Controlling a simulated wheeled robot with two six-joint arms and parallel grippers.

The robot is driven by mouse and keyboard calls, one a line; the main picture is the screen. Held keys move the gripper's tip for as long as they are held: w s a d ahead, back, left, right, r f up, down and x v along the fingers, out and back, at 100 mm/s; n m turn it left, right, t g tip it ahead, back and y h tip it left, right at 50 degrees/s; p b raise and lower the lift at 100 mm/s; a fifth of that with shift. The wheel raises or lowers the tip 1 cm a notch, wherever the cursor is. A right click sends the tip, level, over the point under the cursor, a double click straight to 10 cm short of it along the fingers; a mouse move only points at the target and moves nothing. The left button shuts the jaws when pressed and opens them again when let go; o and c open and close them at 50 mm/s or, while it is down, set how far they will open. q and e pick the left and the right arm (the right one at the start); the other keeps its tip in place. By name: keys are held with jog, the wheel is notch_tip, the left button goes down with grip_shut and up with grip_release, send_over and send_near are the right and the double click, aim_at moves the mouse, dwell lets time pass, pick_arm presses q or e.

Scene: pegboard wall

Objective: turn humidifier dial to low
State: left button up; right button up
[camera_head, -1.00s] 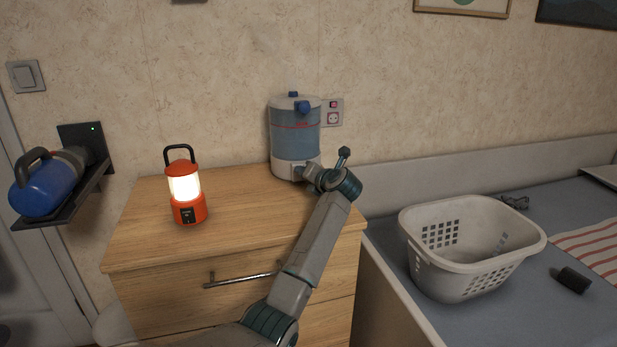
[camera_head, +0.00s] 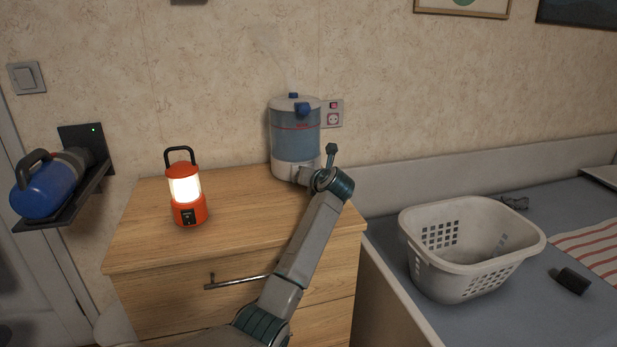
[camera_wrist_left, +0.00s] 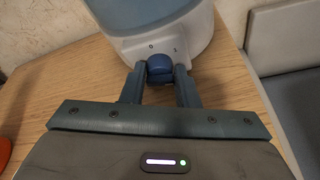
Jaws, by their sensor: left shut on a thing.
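The humidifier (camera_head: 295,143) stands at the back of the wooden dresser top, with a translucent blue tank and a white base. In the left wrist view its white base (camera_wrist_left: 196,30) carries a blue dial (camera_wrist_left: 159,66) with a "0" mark to the upper left and a "1" mark to the upper right. My left gripper (camera_wrist_left: 159,77) is shut on the dial, one finger on each side. In the head view my left wrist (camera_head: 333,183) hides the dial and the fingers. My right gripper is not in view.
A lit orange lantern (camera_head: 187,190) stands left on the dresser (camera_head: 235,215). A blue flask-like device (camera_head: 45,190) sits on a wall shelf at far left. A white laundry basket (camera_head: 470,265) stands on the grey surface to the right. The dresser top between lantern and humidifier is clear.

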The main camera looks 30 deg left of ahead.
pick_arm(q)
jog(key=shift+s+a+n+t+h, duration=0.15)
jog(key=shift+n+t+h, duration=0.25)
jog(key=shift+n, duration=0.6)
jog(key=shift+f+n+t+h, duration=0.1)
jog(key=shift+n+t+h, duration=0.35)
jog(key=shift+n, duration=0.45)
jog(key=shift+s+n+t+h+b, duration=0.1)
jog(key=shift+n+t+h+b, duration=0.15)
jog(key=shift+n+t+b, duration=0.45)
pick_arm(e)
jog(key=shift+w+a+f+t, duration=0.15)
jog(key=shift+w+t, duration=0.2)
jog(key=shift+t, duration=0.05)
pick_arm(q)
jog(key=shift+n, duration=0.4)
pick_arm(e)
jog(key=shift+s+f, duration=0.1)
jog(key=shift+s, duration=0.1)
pick_arm(q)
jog(key=o, duration=0.9)
jog(key=shift+a, duration=0.1)
jog(key=shift+o, duration=0.2)
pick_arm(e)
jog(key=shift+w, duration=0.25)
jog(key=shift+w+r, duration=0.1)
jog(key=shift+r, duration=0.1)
